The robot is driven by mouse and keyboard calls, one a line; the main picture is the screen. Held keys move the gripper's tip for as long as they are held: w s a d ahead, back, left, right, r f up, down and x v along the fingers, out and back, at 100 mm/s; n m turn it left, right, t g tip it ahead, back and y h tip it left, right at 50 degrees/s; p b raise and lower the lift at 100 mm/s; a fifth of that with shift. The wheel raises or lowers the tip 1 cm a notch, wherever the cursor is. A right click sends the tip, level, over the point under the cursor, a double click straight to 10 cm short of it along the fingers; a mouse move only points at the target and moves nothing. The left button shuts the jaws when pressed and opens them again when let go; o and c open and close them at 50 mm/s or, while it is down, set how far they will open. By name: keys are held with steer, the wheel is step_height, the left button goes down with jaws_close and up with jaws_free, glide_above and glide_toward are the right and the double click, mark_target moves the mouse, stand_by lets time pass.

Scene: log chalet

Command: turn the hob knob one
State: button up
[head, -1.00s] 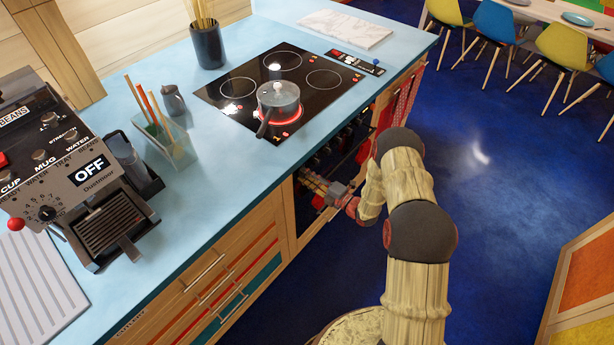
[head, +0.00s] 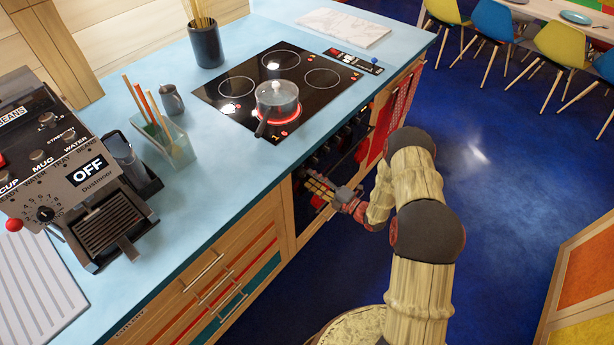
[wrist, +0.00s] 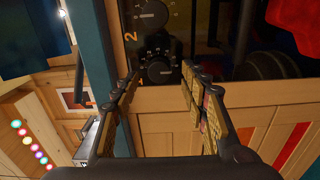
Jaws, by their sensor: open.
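The hob knob that looks to be knob one (wrist: 160,71) is a round black dial with pale markings. It lies in the middle of the wrist view, between my fingers. Another black dial (wrist: 151,14) is above it in that view, with an orange digit beside it. My gripper (wrist: 160,74) is open, one finger on each side of the lower knob. I cannot tell whether either finger touches it.
A grey lidded pot (head: 279,97) stands on a glowing red ring. The blue countertop (head: 225,180) overhangs the wooden drawers (head: 222,275). A red cloth (head: 397,110) hangs at the cabinet front. The blue floor (head: 500,210) right of my arm is clear.

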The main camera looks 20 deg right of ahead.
steer(key=v, duration=0.8)
steer(key=shift+s+d, duration=0.1)
